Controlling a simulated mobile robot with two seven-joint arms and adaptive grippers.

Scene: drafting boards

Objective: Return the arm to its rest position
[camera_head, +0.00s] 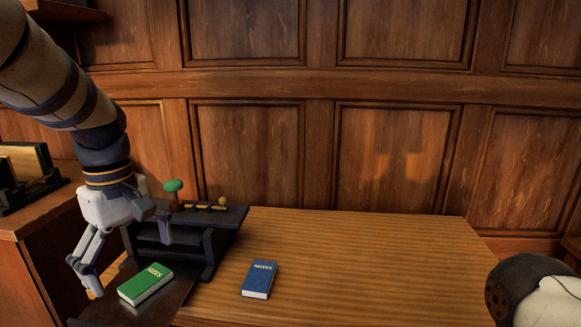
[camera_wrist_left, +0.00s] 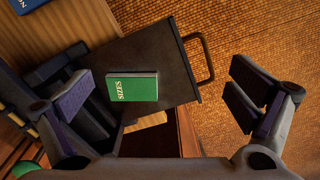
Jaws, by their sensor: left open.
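My left gripper (camera_head: 130,263) is open and empty at the left of the head view, its fingers pointing down. A green book labelled SIZES (camera_head: 146,284) lies flat on a dark pulled-out drawer or tray (camera_head: 178,300), below and just right of the gripper. In the left wrist view the green book (camera_wrist_left: 133,88) shows between the spread fingers (camera_wrist_left: 160,98), apart from both. The dark drawer (camera_wrist_left: 172,48) has a bar handle (camera_wrist_left: 204,58) there. My right gripper is not in view.
A dark desk organizer (camera_head: 230,216) stands right beside the gripper, with a green-topped stamp (camera_head: 173,186) and a yellow-and-black item (camera_head: 203,207) on top. A blue book (camera_head: 259,279) lies on the wooden desk (camera_head: 370,265). The desk's right half is clear. A wood-panelled wall stands behind.

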